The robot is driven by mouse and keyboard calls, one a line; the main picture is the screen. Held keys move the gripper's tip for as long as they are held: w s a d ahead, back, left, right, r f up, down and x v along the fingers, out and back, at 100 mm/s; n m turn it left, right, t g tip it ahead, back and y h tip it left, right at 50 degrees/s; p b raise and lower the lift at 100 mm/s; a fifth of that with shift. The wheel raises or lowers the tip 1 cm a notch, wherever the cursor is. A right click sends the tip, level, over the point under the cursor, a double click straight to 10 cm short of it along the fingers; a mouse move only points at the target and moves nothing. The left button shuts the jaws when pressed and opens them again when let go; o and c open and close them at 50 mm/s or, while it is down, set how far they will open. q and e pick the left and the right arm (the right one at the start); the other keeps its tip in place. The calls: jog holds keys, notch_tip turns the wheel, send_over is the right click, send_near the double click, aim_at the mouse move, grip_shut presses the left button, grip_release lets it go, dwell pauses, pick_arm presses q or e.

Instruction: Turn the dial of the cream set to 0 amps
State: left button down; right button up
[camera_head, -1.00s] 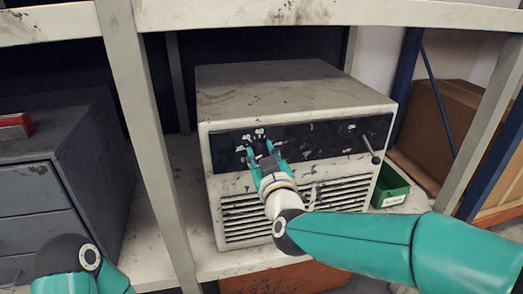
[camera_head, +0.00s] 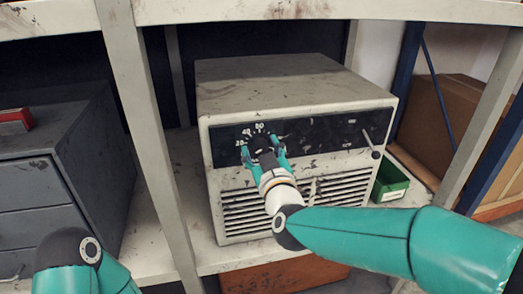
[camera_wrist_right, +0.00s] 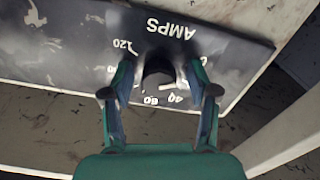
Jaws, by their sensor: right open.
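The cream set (camera_head: 295,85) is a worn metal box on the shelf with a black front panel. Its dark round dial (camera_head: 260,142) sits at the panel's left, with white numbers around it. My right gripper (camera_head: 264,153) is in front of it, fingers apart. In the right wrist view the dial (camera_wrist_right: 158,72) lies between the two open fingers of the gripper (camera_wrist_right: 159,75), below the word AMPS. Numbers 120 and 40 show beside it. I cannot tell where its pointer stands. Of my left arm, only a link shows at the lower left; its gripper is out of view.
A lever with a round knob (camera_head: 376,155) sticks out at the set's right. A green bin (camera_head: 390,183) stands beside it. A shelf post (camera_head: 150,130) rises left of the set, and a grey drawer cabinet (camera_head: 50,175) stands beyond it.

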jog(key=v, duration=1.2)
